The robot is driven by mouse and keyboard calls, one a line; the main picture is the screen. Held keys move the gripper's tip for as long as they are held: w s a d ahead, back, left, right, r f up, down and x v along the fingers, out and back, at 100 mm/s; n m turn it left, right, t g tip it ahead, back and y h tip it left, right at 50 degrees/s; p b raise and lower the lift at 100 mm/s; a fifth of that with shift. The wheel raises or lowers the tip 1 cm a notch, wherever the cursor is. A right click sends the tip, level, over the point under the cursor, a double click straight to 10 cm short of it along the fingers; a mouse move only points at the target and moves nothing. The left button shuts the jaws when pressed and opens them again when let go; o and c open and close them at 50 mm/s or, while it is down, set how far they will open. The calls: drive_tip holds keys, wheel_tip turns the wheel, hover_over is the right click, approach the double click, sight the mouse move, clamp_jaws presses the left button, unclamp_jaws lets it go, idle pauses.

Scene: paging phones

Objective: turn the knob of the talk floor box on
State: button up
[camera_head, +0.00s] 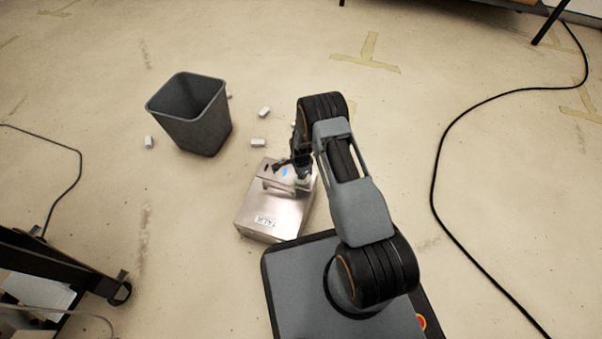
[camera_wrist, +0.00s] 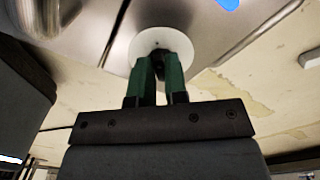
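The talk floor box (camera_head: 272,208) is a silver metal box on the floor, with a white label near its front edge, a handle and a blue mark on top. In the wrist view, a round white plate (camera_wrist: 146,42) sits on the box's metal top (camera_wrist: 85,30). The dark knob (camera_wrist: 160,56) shows at the plate's middle, mostly hidden by my fingers. My gripper (camera_wrist: 160,68) has its two green fingers close together, one on each side of the knob. In the head view, my gripper (camera_head: 298,168) is over the far right part of the box and hides the knob.
A grey bin (camera_head: 203,122) stands beyond the box to the left, with several small white blocks around it. A black cable (camera_head: 436,170) runs along the right. A dark-framed stand (camera_head: 50,262) is at the lower left. The floor left of the box is clear.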

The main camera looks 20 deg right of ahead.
drive_tip(key=o, duration=0.4)
drive_tip(key=shift+r, duration=0.1)
wheel_tip(320, 180, up, 14)
drive_tip(key=p, duration=0.6)
drive_tip(key=shift+f, duration=0.2)
drive_tip(key=s+r+n+t+p, duration=0.1)
drive_tip(key=s+r+n+p, duration=0.15)
drive_tip(key=r+p, duration=1.1)
drive_tip(key=s+r+n+t+p, duration=0.1)
drive_tip(key=s+r+n+p, duration=0.2)
drive_tip(key=r, duration=2.2)
drive_tip(key=s+r+n+p, duration=0.3)
drive_tip(key=s+r+p, duration=0.2)
drive_tip(key=r, duration=0.5)
drive_tip(key=s+r+n+t+p, duration=0.1)
drive_tip(key=s+r+n+p, duration=0.3)
drive_tip(key=r, duration=0.7)
drive_tip(key=s+r+n+p, duration=0.3)
drive_tip(key=s+r+p, duration=0.5)
drive_tip(key=r, duration=0.3)
drive_tip(key=shift+d+r+t+p, duration=0.2)
drive_tip(key=shift+t+p, duration=0.1)
drive_tip(key=shift+p, duration=0.55)
